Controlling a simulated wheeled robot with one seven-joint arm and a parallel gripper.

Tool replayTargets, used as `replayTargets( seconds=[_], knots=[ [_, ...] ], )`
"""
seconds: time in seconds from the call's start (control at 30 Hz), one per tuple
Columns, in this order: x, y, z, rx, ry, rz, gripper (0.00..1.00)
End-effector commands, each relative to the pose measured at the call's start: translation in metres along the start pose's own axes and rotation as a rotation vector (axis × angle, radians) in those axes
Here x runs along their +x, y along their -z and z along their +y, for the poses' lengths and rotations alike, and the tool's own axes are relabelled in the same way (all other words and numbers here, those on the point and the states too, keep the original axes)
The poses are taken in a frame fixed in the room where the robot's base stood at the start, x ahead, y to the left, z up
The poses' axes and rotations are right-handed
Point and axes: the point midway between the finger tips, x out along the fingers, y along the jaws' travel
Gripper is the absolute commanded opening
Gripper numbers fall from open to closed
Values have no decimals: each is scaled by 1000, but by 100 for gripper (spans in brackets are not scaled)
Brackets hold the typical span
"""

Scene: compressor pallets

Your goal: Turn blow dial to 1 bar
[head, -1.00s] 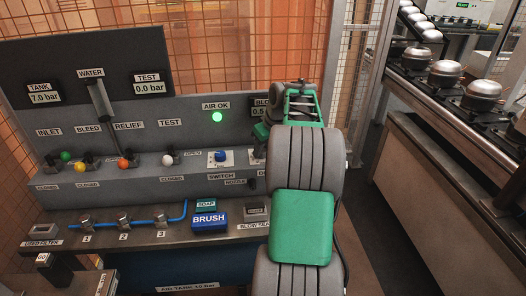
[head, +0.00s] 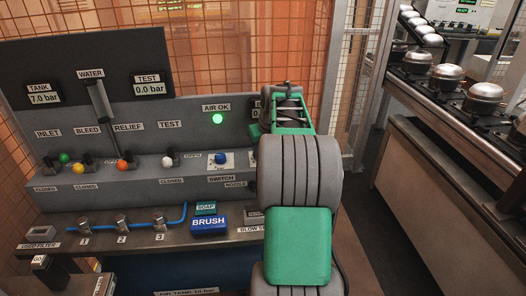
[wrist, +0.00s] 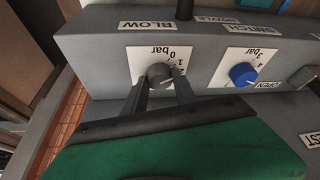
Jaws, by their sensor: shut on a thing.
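The blow dial (wrist: 160,77) is a small dark grey knob on a white scale plate (wrist: 136,60) marked in bar. It sits under the BLOW label (wrist: 146,26) in the wrist view. My gripper (wrist: 158,84) is shut on the blow dial, one dark finger on each side of it. The scale's 0 and 1 show above the knob; the fingers partly cover the rest, and I cannot read the pointer exactly. In the head view my arm hides the dial and almost all of the blow display (head: 257,108), so its value cannot be read.
A blue knob (wrist: 243,74) on another bar scale is right of the dial in the wrist view. The head view shows a row of valves (head: 122,164), a blue brush box (head: 209,226) and a green lamp (head: 217,119). A conveyor with compressors (head: 446,77) stands right.

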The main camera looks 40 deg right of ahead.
Motion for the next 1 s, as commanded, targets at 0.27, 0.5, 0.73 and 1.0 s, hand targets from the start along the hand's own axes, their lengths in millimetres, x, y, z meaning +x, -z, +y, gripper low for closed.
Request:
replayTargets(
  seconds=[0.27, 0.5, 0.73, 1.0],
  knots=[
    [-1, 1, 0, -1, -1, 2, 53],
    [-1, 0, 0, -1, 0, 1, 55],
    [-30, 1, 1, -2, -2, 4, 55],
    [-75, 1, 1, 0, -1, 2, 55]
  ],
)
